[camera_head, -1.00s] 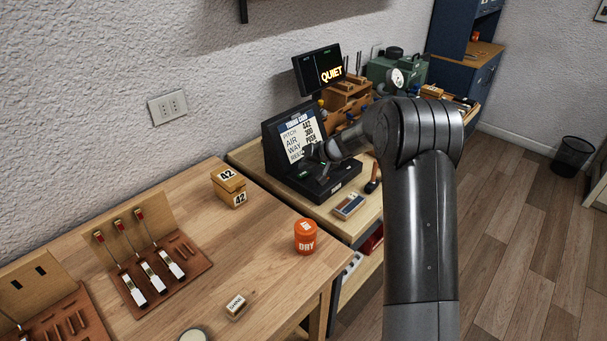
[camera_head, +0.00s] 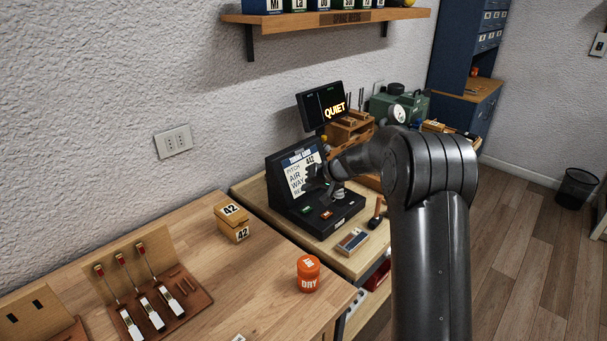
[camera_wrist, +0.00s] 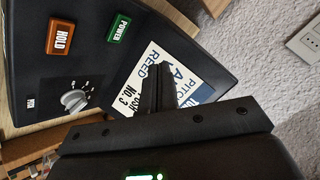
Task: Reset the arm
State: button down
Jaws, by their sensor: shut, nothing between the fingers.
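My arm reaches over the back bench in the head view, and my gripper (camera_head: 318,176) is in front of the dark console (camera_head: 285,185) with its white card. In the wrist view my gripper (camera_wrist: 160,72) is shut and empty, its closed fingers overlapping the card (camera_wrist: 185,80). The console face there shows an orange HOLD button (camera_wrist: 61,37), a green POWER button (camera_wrist: 118,28) and a grey knob (camera_wrist: 75,100). I cannot tell whether the fingertips touch the console.
A QUIET display (camera_head: 323,105) stands behind the console. On the front bench are a 42 box (camera_head: 233,222), an orange DRY jar (camera_head: 308,274) and a rack of red-tipped tools (camera_head: 140,290). A shelf (camera_head: 330,17) hangs on the wall. The floor at right is open around a bin (camera_head: 577,188).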

jog(key=s+d+r+h, duration=0.2)
jog(key=s+r, duration=0.5)
jog(key=s, duration=0.5)
jog(key=s+d+r+h, duration=0.1)
jog(key=s+d+r, duration=0.1)
jog(key=s+r, duration=0.8)
jog(key=s+d+f+h, duration=0.2)
jog(key=s+d, duration=0.1)
jog(key=s, duration=1)
jog(key=s+d+f+m+h, duration=0.1)
jog(key=s+d, duration=0.3)
jog(key=s, duration=0.9)
jog(key=shift+f+h, duration=0.5)
jog(key=shift+h, duration=0.1)
jog(key=shift+w+d, duration=0.1)
